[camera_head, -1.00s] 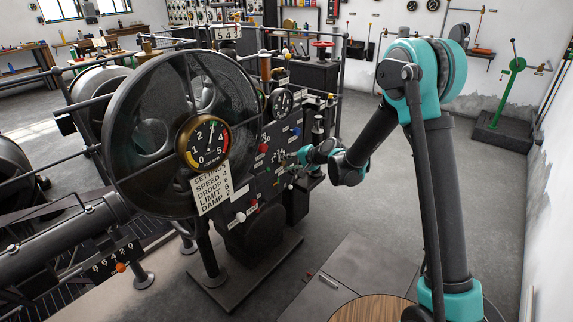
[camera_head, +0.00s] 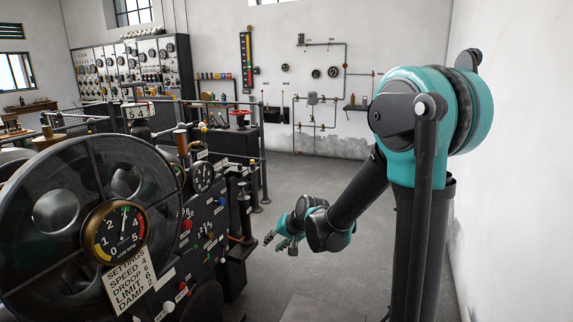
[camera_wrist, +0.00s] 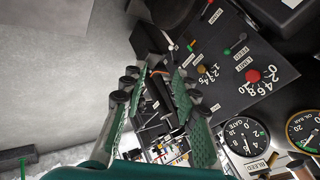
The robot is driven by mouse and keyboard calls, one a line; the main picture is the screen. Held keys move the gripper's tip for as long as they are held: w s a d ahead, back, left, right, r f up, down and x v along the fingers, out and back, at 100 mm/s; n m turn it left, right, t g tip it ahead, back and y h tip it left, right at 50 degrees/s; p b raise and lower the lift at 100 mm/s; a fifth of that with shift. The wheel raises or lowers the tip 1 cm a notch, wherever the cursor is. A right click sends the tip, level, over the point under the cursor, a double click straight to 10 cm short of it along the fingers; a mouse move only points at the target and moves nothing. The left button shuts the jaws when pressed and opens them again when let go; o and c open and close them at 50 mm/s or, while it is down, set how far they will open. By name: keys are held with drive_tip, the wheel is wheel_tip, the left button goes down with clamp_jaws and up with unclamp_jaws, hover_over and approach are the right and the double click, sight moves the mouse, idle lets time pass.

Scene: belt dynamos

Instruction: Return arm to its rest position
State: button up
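My gripper (camera_head: 275,242) hangs at the end of my teal and black arm, in the middle of the head view. It is apart from the machine's black control panel (camera_head: 212,215), to the right of it. In the wrist view my gripper (camera_wrist: 157,82) shows two green-padded fingers spread apart with nothing held between them. Beyond the fingers the panel shows a red knob (camera_wrist: 253,76) and small coloured levers. A gate gauge (camera_wrist: 246,137) is at the lower right of that view.
A large dark wheel (camera_head: 60,205) with a dial gauge (camera_head: 116,231) and a settings card (camera_head: 130,275) fills the left. Grey floor (camera_head: 320,180) is open behind my arm. A white wall (camera_head: 510,150) stands close on the right.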

drive_tip(key=s+d+f+h, duration=0.2)
drive_tip(key=s+d+h, duration=0.1)
drive_tip(key=s+d, duration=0.7)
drive_tip(key=s+d+f+n+g+h, duration=0.1)
drive_tip(key=s+d+f+h, duration=0.1)
drive_tip(key=s+d, duration=0.9)
drive_tip(key=shift+d+f+h, duration=0.15)
drive_tip(key=shift+d+h, duration=0.25)
drive_tip(key=shift+d, duration=0.25)
drive_tip(key=shift+o, duration=0.6)
